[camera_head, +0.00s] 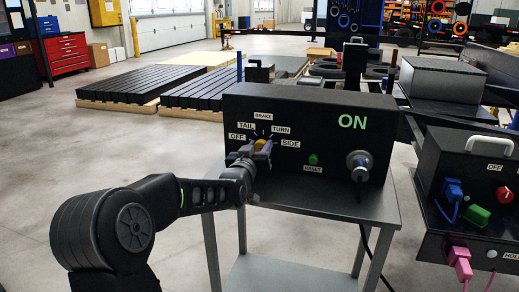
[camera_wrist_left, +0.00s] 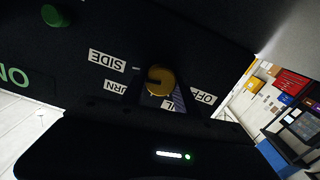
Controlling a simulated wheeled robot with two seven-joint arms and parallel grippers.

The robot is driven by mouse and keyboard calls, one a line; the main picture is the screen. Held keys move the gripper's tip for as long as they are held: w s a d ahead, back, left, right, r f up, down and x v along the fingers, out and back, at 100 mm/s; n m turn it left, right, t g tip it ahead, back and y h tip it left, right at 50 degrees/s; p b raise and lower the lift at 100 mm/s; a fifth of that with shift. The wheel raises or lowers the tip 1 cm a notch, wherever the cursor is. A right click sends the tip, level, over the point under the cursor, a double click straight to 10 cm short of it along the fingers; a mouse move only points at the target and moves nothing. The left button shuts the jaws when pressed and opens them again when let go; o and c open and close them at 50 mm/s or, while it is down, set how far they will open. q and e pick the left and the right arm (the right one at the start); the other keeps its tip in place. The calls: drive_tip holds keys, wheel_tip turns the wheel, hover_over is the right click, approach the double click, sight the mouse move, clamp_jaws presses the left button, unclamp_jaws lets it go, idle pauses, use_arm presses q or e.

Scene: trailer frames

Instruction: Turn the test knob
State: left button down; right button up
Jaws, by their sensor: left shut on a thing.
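The test knob is a yellow dial (camera_head: 261,144) on the front of a black test box (camera_head: 232,104), ringed by labels OFF, TAIL, BRAKE, TURN and SIDE. A green ON sign (camera_head: 352,122) shows on the box. My left gripper (camera_head: 257,150) is at the knob and shut on it, hiding part of it in the head view. In the left wrist view the yellow knob (camera_wrist_left: 160,80) shows beyond the dark gripper body, with the labels upside down; the fingertips are hard to make out there. My right gripper is not in view.
The box stands on a grey metal table (camera_head: 374,208). A green reset button (camera_head: 313,159) and a round socket with a cable (camera_head: 359,162) are right of the knob. Another black box (camera_head: 459,160) with coloured plugs stands at right. Floor is open at left.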

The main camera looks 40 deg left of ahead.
use_arm(q)
drive_tip(key=shift+f, duration=0.15)
drive_tip(key=c, duration=0.9)
unclamp_jaws()
drive_tip(key=shift+s, duration=0.1)
drive_tip(key=v, duration=0.7)
drive_tip(key=shift+s+d+p, duration=0.15)
drive_tip(key=shift+s+p, duration=0.15)
drive_tip(key=shift+s, duration=0.05)
